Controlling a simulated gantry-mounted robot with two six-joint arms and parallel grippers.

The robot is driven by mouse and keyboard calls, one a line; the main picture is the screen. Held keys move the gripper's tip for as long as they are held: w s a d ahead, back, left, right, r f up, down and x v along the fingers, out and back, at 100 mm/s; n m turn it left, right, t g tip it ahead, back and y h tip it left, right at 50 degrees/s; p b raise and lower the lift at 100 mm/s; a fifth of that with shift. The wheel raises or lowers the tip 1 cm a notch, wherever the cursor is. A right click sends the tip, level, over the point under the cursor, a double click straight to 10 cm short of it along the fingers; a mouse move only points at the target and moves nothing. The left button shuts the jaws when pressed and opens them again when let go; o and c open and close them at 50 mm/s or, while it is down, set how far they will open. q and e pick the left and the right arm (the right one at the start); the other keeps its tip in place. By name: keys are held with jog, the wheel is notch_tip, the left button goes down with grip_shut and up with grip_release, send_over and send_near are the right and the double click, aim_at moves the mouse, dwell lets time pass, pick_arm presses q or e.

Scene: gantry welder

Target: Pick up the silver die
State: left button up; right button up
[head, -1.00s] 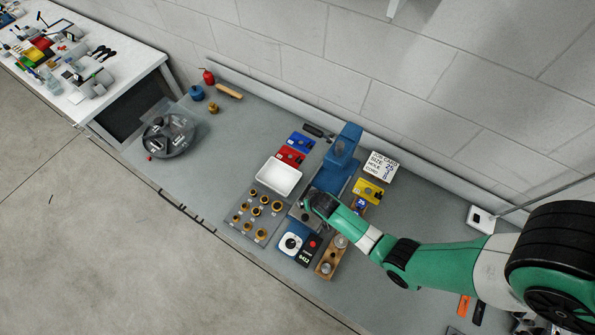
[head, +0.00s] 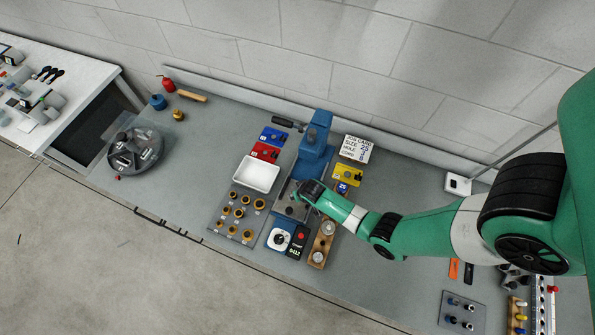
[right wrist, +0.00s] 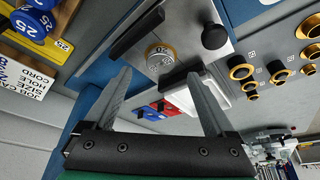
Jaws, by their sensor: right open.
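A round silver die with a gold-coloured rim (right wrist: 160,57) sits on a grey metal plate (right wrist: 205,50) in the right wrist view, its face marked with a number. My right gripper (right wrist: 160,73) is open and empty; its two fingertips point at the die from either side of it. I cannot tell whether they touch it. In the head view my right gripper (head: 300,193) is over the plate in front of the blue press (head: 313,150), and hides the die there. My left gripper is not in view.
Two silver discs sit on a wooden block (head: 322,243). A white tray (head: 257,174) and a board of brass-coloured rings (head: 239,214) lie left of the gripper. A black knob (right wrist: 215,36) and black bar (right wrist: 136,33) stand close to the die.

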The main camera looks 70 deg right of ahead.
jog(key=b+x, duration=0.4)
jog(key=x, duration=0.1)
jog(key=shift+w, duration=0.1)
grip_shut()
dwell(0.3)
